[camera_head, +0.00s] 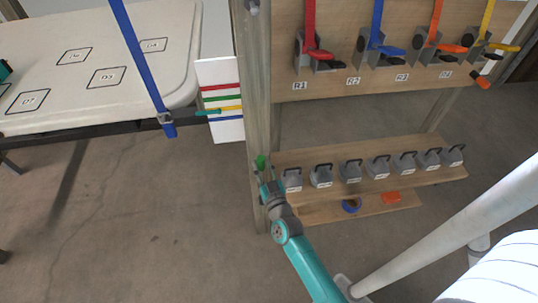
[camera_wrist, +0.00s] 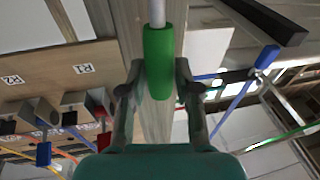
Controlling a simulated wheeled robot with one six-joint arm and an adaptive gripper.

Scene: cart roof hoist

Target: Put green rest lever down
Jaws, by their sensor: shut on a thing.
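The green rest lever shows in the wrist view as a green grip (camera_wrist: 158,58) on a pale rod. It lies between the two fingers of my gripper (camera_wrist: 160,82), which are shut on it. In the head view only a small green piece of the lever (camera_head: 261,161) shows, against the wooden post (camera_head: 257,100). My gripper (camera_head: 264,177) is there just below it, at the post's lower part. The lever's pivot is hidden in the head view.
Right of the post, a shelf (camera_head: 400,180) carries several grey weights with handles. Above it, a board (camera_head: 345,20) holds red, blue, orange and yellow levers. A white card with coloured stripes (camera_head: 220,75) and a pale roof panel (camera_head: 120,30) are at left. Floor below is clear.

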